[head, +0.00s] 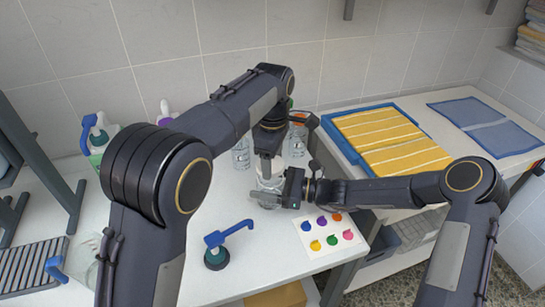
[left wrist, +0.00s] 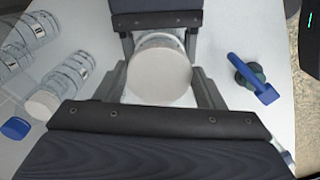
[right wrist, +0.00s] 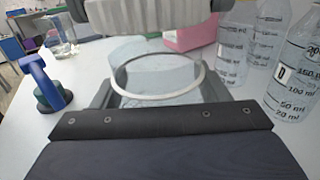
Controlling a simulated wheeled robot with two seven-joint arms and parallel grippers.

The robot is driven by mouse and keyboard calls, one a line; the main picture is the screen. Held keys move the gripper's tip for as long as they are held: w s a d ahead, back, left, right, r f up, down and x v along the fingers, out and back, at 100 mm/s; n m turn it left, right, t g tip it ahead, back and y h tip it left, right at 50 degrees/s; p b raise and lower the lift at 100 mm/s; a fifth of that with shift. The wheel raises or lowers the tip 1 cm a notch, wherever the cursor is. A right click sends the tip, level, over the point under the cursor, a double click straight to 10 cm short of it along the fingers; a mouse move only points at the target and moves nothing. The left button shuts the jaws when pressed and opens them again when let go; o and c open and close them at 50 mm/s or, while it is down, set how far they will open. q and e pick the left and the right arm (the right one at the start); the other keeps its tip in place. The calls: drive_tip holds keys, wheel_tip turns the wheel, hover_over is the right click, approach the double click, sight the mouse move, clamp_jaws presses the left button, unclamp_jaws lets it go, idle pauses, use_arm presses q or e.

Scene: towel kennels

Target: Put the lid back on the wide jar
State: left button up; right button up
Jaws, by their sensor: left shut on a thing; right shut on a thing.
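The wide jar (right wrist: 155,82) is clear, with its round open rim facing up, and stands upright on the white table. It also shows, partly hidden, in the head view (head: 268,184). My right gripper (head: 277,196) is shut on the jar, one finger on each side in the right wrist view. My left gripper (head: 268,166) points down over the jar, shut on the lid. The lid is a round pale disc (left wrist: 160,74) in the left wrist view. Its ribbed edge (right wrist: 150,14) shows above the jar mouth in the right wrist view, with a gap between them.
Clear graduated bottles (right wrist: 292,75) stand close beside the jar. A card with coloured spots (head: 330,236) lies at the front right. A blue tray (head: 335,133) holds yellow towels.

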use_arm(q)
drive_tip(key=shift+f, duration=0.9)
drive_tip(key=shift+f, duration=0.5)
